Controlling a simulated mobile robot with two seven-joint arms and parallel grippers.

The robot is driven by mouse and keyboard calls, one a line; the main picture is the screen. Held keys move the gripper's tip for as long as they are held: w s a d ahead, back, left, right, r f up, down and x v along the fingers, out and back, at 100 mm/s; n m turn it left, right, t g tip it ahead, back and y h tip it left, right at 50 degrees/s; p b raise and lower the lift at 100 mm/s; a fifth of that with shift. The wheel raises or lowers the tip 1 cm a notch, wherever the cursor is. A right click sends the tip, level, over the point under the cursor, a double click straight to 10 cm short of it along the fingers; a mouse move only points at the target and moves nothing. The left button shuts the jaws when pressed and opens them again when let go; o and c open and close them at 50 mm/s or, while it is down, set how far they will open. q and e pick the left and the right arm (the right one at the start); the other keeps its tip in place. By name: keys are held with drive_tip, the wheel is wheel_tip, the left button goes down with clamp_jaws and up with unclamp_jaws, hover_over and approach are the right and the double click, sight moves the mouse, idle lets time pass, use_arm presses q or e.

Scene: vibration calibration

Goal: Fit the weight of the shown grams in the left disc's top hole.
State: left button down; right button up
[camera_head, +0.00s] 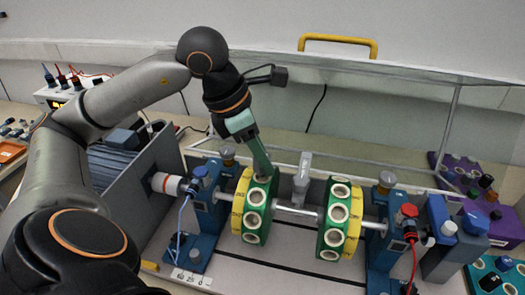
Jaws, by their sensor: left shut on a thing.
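The left disc (247,213), green with a yellow face and several light-rimmed holes, sits on a horizontal shaft. My left gripper (264,172) comes down from above, its greenish fingers at the top edge of this disc. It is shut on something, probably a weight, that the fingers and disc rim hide. I cannot tell whether that piece is inside the top hole or only over it. A small white label with dark digits (190,279) lies in front; it is too small to read surely. My right gripper is not in view.
A similar right disc (332,238) shares the shaft, between blue bearing stands (208,214). A clear guard with a yellow handle (338,40) stands behind. A purple rack (466,180) and a green tray (485,277) are at right. A grey housing (150,185) is at left.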

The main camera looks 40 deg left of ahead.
use_arm(q)
drive_tip(key=shift+f+b, duration=0.85)
drive_tip(key=shift+f, duration=0.05)
idle(0.3)
drive_tip(key=shift+c, duration=2.2)
unclamp_jaws()
drive_tip(key=p+v, duration=0.3)
drive_tip(key=v, duration=0.9)
drive_tip(key=shift+s+r, duration=0.15)
drive_tip(key=shift+r, duration=0.1)
drive_tip(key=shift+a+f, duration=0.1)
